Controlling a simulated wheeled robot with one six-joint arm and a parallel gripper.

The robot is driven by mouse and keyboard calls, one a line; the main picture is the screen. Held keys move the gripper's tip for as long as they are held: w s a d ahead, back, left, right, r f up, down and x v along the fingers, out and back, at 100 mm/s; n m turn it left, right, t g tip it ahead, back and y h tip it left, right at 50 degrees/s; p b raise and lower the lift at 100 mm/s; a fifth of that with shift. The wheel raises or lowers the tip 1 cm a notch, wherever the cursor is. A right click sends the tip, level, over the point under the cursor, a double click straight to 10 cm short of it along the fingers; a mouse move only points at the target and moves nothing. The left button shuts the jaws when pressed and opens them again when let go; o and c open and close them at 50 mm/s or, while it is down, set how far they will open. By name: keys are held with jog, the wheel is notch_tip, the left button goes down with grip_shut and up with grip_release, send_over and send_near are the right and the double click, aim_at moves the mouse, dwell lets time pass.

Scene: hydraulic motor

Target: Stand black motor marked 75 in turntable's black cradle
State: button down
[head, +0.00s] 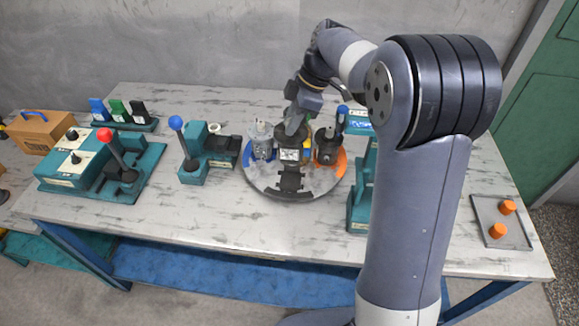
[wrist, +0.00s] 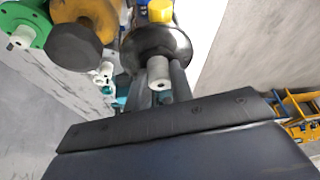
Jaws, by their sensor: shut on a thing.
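My gripper (head: 296,123) points down over the turntable (head: 262,188) in the head view and is shut on a black motor (head: 291,140). The motor looks upright and has a pale label on its front; the number is too small to read. In the wrist view the gripper's fingers (wrist: 161,84) close around the grey shaft of the black motor (wrist: 157,42). A black cradle (head: 292,183) shows on the turntable's front side, in front of the held motor. I cannot tell whether the motor's base touches the turntable.
A silver-grey motor (head: 262,142) stands on the turntable's left, and a dark motor (head: 327,146) on its orange right part. A blue-knobbed lever stand (head: 193,165) is left; a teal stand (head: 359,190) is close right. A tray (head: 483,213) with orange pieces lies far right. The front table strip is clear.

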aim_at(292, 149)
jog(key=shift+w, duration=0.2)
jog(key=shift+f+p, duration=0.7)
jog(key=shift+f, duration=4.3)
jog(key=c, duration=1.2)
grip_release()
jog(key=shift+c, duration=0.2)
jog(key=b+v, duration=0.1)
jog(key=v, duration=1.1)
